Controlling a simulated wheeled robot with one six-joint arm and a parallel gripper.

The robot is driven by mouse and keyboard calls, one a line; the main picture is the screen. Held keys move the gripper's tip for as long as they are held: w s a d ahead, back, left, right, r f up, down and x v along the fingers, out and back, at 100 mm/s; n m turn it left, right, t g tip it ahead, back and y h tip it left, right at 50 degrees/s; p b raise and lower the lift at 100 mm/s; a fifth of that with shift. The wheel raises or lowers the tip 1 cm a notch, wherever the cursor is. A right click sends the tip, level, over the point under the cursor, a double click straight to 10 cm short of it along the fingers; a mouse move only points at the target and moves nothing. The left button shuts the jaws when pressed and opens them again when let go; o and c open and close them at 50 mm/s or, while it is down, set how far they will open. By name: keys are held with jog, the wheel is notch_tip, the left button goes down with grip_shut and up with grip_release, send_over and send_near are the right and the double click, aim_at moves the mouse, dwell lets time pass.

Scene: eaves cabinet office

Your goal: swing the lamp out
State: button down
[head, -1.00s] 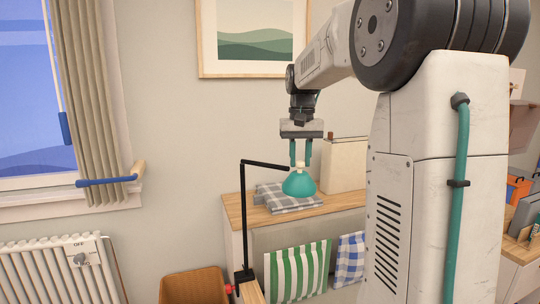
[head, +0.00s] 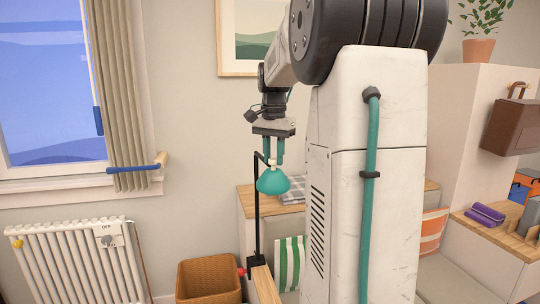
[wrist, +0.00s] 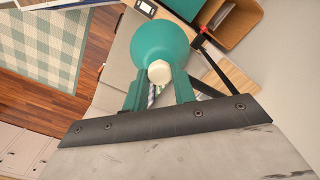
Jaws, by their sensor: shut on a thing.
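The lamp has a teal shade (head: 273,181) with a cream knob on top and a black jointed stand (head: 256,215). The stand rises from a wooden ledge near the wicker basket. My gripper (head: 273,160) points down over the shade and is shut on the knob at its top. In the wrist view the shade (wrist: 160,45) and the cream knob (wrist: 159,72) show at the teal fingers, with the black lamp arm (wrist: 203,35) off to the right. The lamp arm looks short in the head view, pointing partly toward me.
A wicker basket (head: 209,281) stands on the floor left of the stand. A radiator (head: 75,262) is at the left under the window. My own column hides the middle right.

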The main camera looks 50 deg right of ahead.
dwell(0.3)
jog(key=c, duration=1.1)
grip_release()
jog(key=shift+c, duration=0.2)
notch_tip(320, 180, up, 8)
jog(key=shift+f, duration=0.1)
